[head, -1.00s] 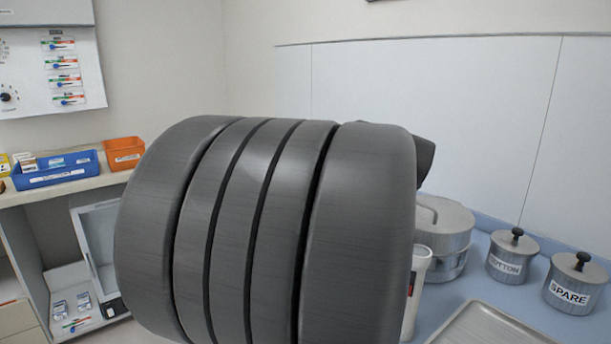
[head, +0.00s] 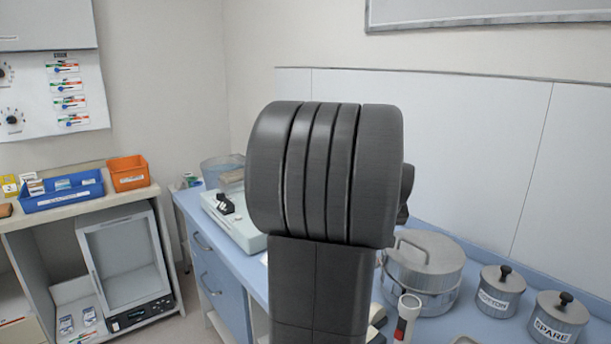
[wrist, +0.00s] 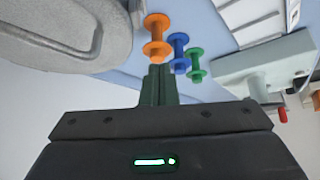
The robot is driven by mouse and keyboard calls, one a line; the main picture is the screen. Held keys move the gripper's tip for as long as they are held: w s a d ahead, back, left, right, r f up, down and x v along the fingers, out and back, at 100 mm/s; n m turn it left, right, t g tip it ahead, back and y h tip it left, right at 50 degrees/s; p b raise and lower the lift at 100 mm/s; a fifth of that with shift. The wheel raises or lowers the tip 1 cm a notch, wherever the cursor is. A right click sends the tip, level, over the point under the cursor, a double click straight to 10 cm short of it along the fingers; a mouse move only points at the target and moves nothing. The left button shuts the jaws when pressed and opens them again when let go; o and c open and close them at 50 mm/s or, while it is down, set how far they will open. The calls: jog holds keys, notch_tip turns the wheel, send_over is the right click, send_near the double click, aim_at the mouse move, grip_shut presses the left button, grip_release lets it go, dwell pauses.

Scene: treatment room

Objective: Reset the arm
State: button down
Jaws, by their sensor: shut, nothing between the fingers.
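My gripper (wrist: 158,85) shows in the wrist view with its fingers together and nothing between them. Just beyond the fingertips in that view are an orange spool-shaped piece (wrist: 157,38), a blue one (wrist: 179,52) and a green one (wrist: 196,65). The fingers overlap this area in the picture; I cannot tell how far apart they are in depth. In the head view my dark grey arm stands upright in the middle. It hides my gripper and part of the blue counter.
A large lidded steel drum (head: 424,262), two steel jars, one marked SPARE (head: 557,318), and a white tube (head: 406,318) stand on the blue counter right of my arm. A pale device (head: 236,222) is left of it. Blue (head: 62,198) and orange (head: 128,173) bins sit on the left shelf.

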jog(key=shift+w+g+p, duration=0.4)
jog(key=shift+g+p, duration=0.4)
jog(key=shift+p, duration=1.3)
jog(key=shift+p, duration=0.45)
jog(key=g+p, duration=0.1)
jog(key=p, duration=0.2)
jog(key=g+p, duration=0.1)
jog(key=p, duration=0.3)
jog(key=shift+w+a+f+g, duration=0.15)
jog(key=shift+f+g, duration=0.15)
jog(key=shift+f, duration=0.1)
jog(key=shift+w+a+r+b, duration=0.1)
jog(key=shift+w+r+b, duration=0.45)
jog(key=shift+w+r, duration=0.55)
